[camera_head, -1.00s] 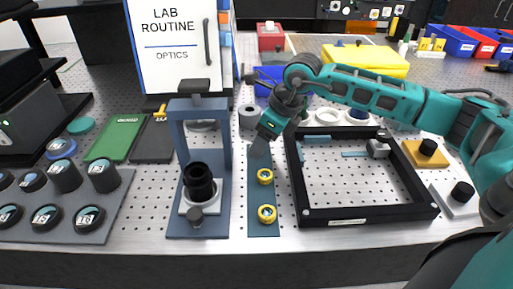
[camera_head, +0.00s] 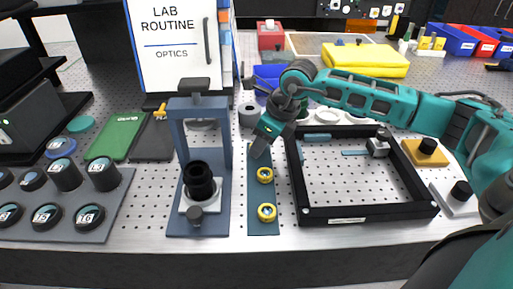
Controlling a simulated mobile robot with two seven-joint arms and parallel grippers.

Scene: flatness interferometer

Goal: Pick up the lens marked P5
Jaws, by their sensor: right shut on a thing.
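My right gripper (camera_head: 258,150) points down at the far end of a narrow blue-grey strip (camera_head: 262,194) in the middle of the bench. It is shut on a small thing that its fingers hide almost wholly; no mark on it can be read. Two yellow rings, a farther one (camera_head: 265,175) and a nearer one (camera_head: 267,213), sit on the strip. On the left, a grey tray (camera_head: 125,208) holds several dark round lens holders with pale labels, such as one at the front (camera_head: 90,217). I cannot make out P5 for certain. My left gripper is not in view.
A blue-grey stand (camera_head: 221,165) with a black cylinder (camera_head: 198,183) rises left of the strip. A black square frame (camera_head: 345,216) lies to the right. A white Lab Routine binder (camera_head: 175,62) stands behind. Perforated bench between tray and stand is clear.

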